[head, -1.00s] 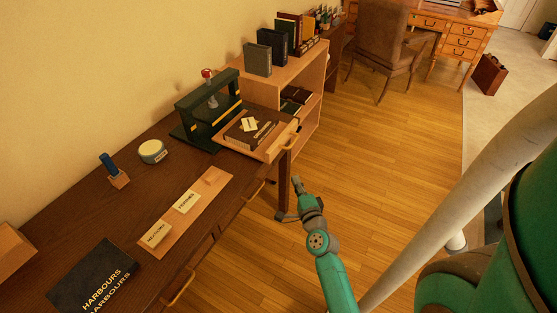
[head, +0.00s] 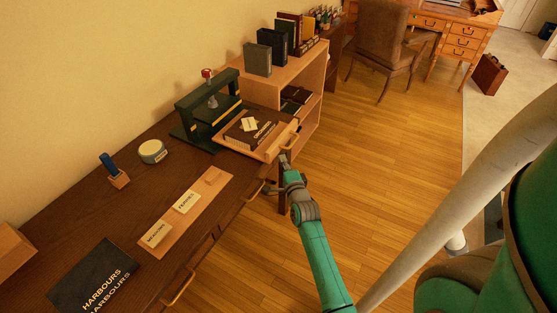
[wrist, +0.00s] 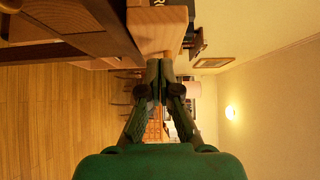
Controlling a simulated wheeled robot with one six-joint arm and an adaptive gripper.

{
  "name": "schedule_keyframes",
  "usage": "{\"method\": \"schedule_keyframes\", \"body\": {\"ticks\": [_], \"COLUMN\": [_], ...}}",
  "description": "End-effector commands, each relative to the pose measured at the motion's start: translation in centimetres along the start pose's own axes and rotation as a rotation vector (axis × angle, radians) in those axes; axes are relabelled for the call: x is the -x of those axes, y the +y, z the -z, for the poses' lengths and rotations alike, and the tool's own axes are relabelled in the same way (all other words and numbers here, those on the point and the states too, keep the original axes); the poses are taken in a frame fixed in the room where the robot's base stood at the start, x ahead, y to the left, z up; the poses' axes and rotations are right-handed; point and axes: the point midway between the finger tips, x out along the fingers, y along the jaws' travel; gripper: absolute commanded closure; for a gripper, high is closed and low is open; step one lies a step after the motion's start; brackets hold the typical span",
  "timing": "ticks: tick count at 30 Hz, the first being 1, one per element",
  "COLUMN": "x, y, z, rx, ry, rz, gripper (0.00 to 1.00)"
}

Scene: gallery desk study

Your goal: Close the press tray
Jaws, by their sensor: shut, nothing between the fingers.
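The press tray (head: 229,142) is a light wooden tray pulled out from under the dark green press (head: 207,112) toward the desk's front edge. My gripper (head: 284,158) is shut and empty, just in front of and below the tray front, close to the handle. In the wrist view my shut fingers (wrist: 160,68) are beside the wooden tray front (wrist: 157,32). Whether they touch it I cannot tell.
The dark desk (head: 130,195) holds a book (head: 95,280), a wooden strip with labels (head: 180,222), a round tin (head: 152,151) and a stamp (head: 114,171). A shelf (head: 306,80) with books stands behind the tray. The floor (head: 400,160) to the right is clear.

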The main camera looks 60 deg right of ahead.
Motion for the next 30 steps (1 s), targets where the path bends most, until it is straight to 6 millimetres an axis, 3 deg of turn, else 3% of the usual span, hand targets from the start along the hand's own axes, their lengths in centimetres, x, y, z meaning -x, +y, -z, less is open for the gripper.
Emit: {"method": "schedule_keyframes", "body": {"ticks": [30], "x": [-1.4], "y": [0.0], "z": [-1.4], "rx": [0.0], "ry": [0.0], "rz": [0.0], "gripper": [1.0]}}
